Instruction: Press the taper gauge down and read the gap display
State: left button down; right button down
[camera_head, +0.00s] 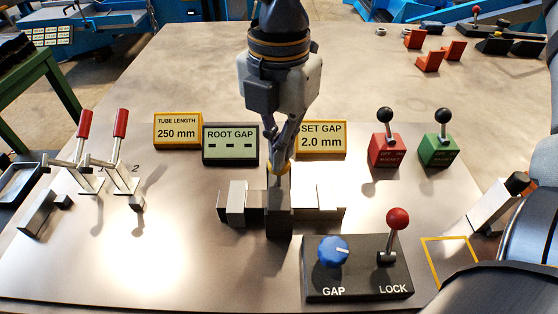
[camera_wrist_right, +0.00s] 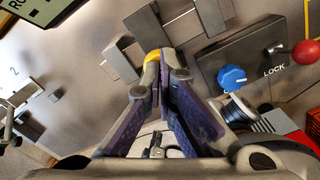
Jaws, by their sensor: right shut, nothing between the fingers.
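My right gripper (camera_head: 279,160) points down over the dark block in the middle of the table, its fingers shut and empty. A yellow-topped piece (camera_wrist_right: 152,56), which looks like the top of the taper gauge, is right at the fingertips; the right gripper (camera_wrist_right: 160,80) hides most of it. I cannot tell whether they touch. The dark upright block (camera_head: 278,218) stands between paler metal blocks (camera_head: 237,205). The green ROOT GAP display (camera_head: 230,146) shows only dashes and stands behind and left of the blocks. My left gripper is not in view.
A black box (camera_head: 357,283) with a blue GAP knob (camera_head: 333,251) and red-balled LOCK lever (camera_head: 398,220) stands front right. SET GAP reads 2.0 mm (camera_head: 322,139). Red (camera_head: 387,151) and green (camera_head: 439,150) lever boxes stand right; red-handled clamps (camera_head: 118,150) stand left.

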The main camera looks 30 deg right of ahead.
jog(key=shift+f, duration=1.15)
dwell(0.4)
jog(key=shift+r, duration=3.55)
